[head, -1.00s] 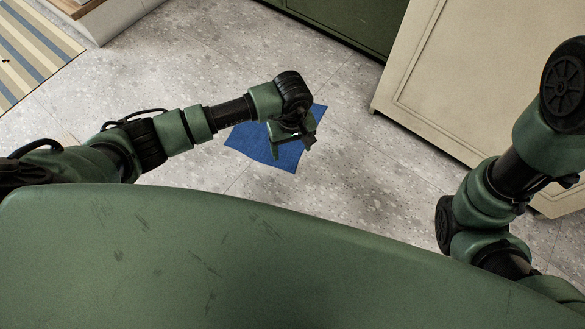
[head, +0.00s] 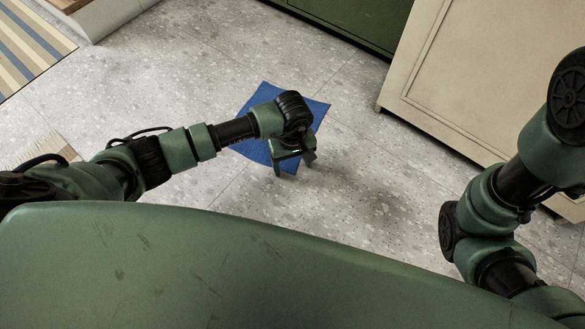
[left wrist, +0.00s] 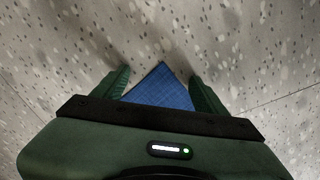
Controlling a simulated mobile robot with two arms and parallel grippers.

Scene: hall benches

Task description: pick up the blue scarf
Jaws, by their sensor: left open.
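The blue scarf (head: 256,103) lies flat on the speckled floor in the head view, partly hidden behind my left arm and gripper. In the left wrist view a pointed corner of the scarf (left wrist: 160,88) shows between the two fingers. My left gripper (head: 294,170) is open with nothing held, pointing down over the scarf's near edge. Its fingers (left wrist: 160,90) stand apart on both sides of the scarf corner in the left wrist view. How high the fingers are above the cloth I cannot tell. My right arm is at the right of the head view, but its gripper is out of view.
A cream cabinet (head: 450,70) stands at the right and a dark green cabinet (head: 345,22) at the back. A striped mat (head: 30,45) lies at the far left. A pale fringed piece (head: 38,148) shows at the left. The floor (head: 190,70) around the scarf is clear.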

